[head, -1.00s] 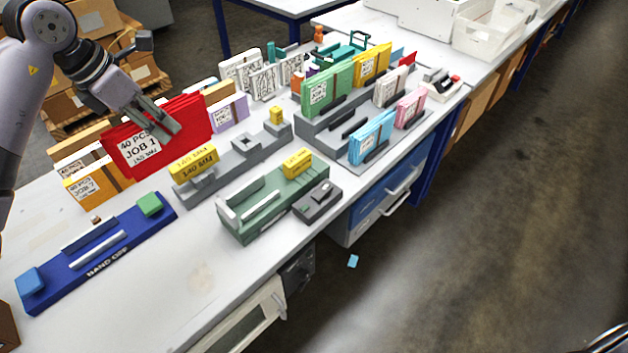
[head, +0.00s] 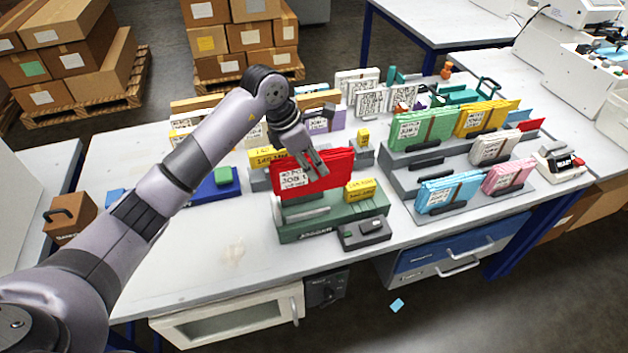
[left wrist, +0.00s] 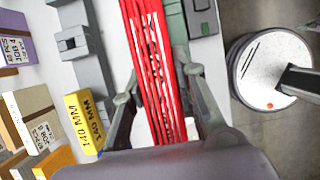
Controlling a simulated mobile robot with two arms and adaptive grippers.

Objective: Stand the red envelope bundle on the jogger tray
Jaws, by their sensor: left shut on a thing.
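The red envelope bundle (head: 330,174) with a white "JOB 1" label is upright, directly over or on the green jogger tray (head: 345,217) in the head view. Whether its lower edge touches the tray I cannot tell. My left gripper (head: 316,168) is shut on the bundle from above. In the left wrist view the red bundle (left wrist: 160,70) runs between the two fingers of my left gripper (left wrist: 160,110), and part of the green tray (left wrist: 182,45) shows beyond it. My right gripper is not in view.
A yellow block (head: 361,189) sits at the jogger's right end, with a grey control box (head: 364,233) in front. A grey stepped rack (head: 410,180) with colored bundles stands at right. The blue hand-off tray (head: 215,187) is partly behind my arm. The front left tabletop is clear.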

